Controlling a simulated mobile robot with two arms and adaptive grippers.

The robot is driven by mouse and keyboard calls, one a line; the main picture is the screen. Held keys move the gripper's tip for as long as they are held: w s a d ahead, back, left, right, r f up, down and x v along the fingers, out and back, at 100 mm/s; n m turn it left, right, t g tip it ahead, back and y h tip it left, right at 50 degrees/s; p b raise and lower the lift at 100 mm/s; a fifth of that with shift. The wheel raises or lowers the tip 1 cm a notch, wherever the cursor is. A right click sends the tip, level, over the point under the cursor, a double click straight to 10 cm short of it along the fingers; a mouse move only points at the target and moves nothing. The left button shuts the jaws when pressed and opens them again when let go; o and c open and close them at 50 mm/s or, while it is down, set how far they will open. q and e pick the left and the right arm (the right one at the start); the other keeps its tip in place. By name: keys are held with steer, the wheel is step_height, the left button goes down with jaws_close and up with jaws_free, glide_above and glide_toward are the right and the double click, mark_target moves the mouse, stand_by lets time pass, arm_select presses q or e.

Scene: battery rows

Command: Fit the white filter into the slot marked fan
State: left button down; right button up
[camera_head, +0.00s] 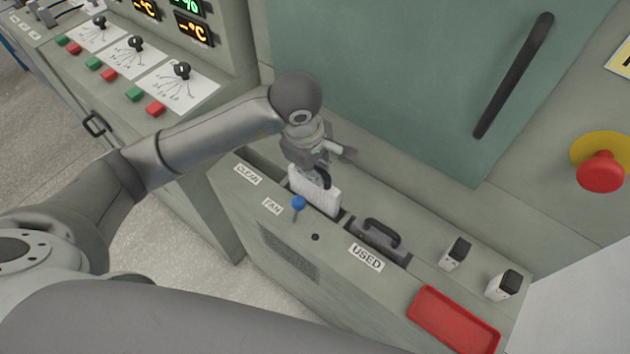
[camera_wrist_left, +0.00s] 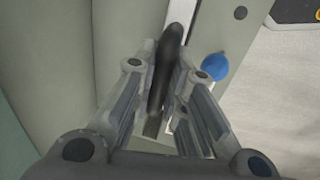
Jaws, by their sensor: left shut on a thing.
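The white filter (camera_head: 316,195) is a pleated block with a black handle. It stands upright at the slot beside the FAN label (camera_head: 272,206); its lower edge is hidden behind the slot's front rim, and I cannot tell how deep it sits. My left gripper (camera_head: 319,172) is above it, shut on its black handle. In the left wrist view the black handle (camera_wrist_left: 166,65) lies between the two fingers of my left gripper (camera_wrist_left: 160,90). A blue-knobbed lever (camera_head: 298,203) stands in front of the slot; its knob also shows in the left wrist view (camera_wrist_left: 215,66). My right gripper is not in view.
The CLEAN label (camera_head: 247,174) is to the left. A dark grey filter (camera_head: 378,241) with a black handle sits by the USED label (camera_head: 366,257). A red tray (camera_head: 454,319) and two small black-topped blocks (camera_head: 456,252) are further right. A green door (camera_head: 390,80) rises behind.

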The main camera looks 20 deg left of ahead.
mark_target(315, 185)
arm_select(q)
step_height(315, 185, down, 2)
steer(key=shift+f, duration=0.15)
step_height(315, 185, down, 4)
steer(key=shift+r, duration=0.2)
steer(key=c, duration=1.5)
jaws_free()
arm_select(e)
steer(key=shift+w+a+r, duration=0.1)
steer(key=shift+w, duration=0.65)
arm_select(q)
steer(key=shift+r, duration=0.15)
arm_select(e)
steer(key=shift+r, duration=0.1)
